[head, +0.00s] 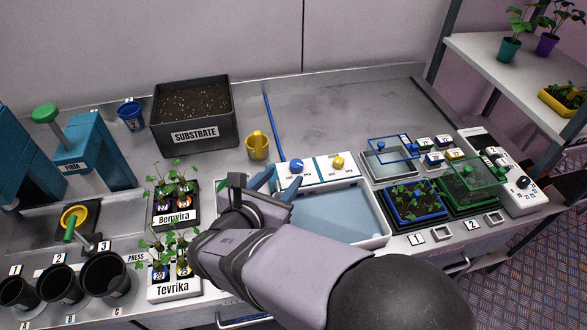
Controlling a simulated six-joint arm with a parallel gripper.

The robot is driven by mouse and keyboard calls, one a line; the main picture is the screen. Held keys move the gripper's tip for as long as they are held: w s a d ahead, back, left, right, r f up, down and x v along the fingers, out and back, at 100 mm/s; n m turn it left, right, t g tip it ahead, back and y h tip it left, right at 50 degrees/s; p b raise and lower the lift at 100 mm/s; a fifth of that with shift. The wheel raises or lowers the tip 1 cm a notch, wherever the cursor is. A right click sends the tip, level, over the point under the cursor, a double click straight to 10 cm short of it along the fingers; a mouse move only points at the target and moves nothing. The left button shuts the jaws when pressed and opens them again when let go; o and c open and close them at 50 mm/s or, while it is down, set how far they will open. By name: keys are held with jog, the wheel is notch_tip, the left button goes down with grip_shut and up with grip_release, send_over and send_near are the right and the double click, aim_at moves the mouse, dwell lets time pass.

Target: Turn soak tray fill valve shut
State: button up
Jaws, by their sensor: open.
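The soak tray (386,238) is a white tray holding pale blue water, in the middle of the bench. A white panel along its back edge carries a blue knob (296,167) on the left and a yellow knob (338,161) on the right. The panel print is too small to read, so I cannot tell which knob is the fill valve. My gripper (277,182) is open and empty, just left of and in front of the blue knob, with no clear contact. My arm hides the tray's left front part.
Seedling racks labelled Bemvira (176,217) and Tevrika (173,288) are left of my arm. A blue planted tray (414,222) is on the right. The back middle bench is clear.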

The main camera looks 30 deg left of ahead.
aim_at(295, 165)
jog(key=shift+p+x, duration=0.65)
jog(key=shift+x, duration=3.1)
jog(key=c, duration=1)
